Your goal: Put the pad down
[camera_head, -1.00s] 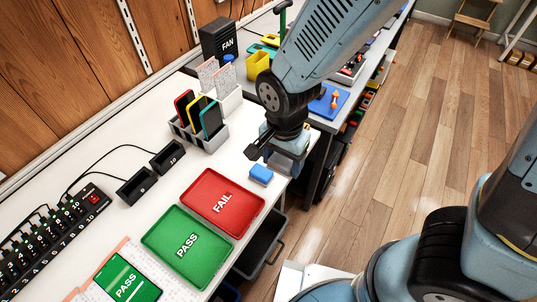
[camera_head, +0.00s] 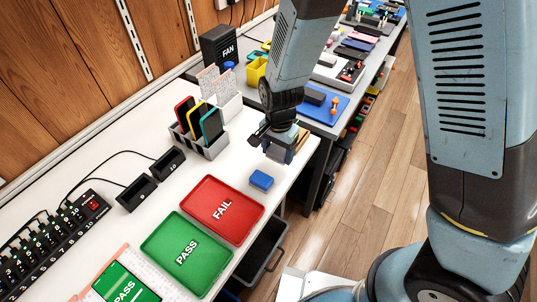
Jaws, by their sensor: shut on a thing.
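My gripper (camera_head: 279,148) is shut, above the right part of the white bench. It is on a small thing that it mostly hides, a tan edge (camera_head: 301,139) showing at its right side; I take this for the pad, but its shape is not clear. A small blue block (camera_head: 261,180) shows on the bench in front of and left of my gripper, with a gap between them in the picture.
The red FAIL tray (camera_head: 247,229) and green PASS tray (camera_head: 157,242) lie in front. A grey rack (camera_head: 214,150) with several phones stands left of my gripper. A black bin (camera_head: 263,252) is below the bench edge. The grey side bench (camera_head: 333,127) holds tools.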

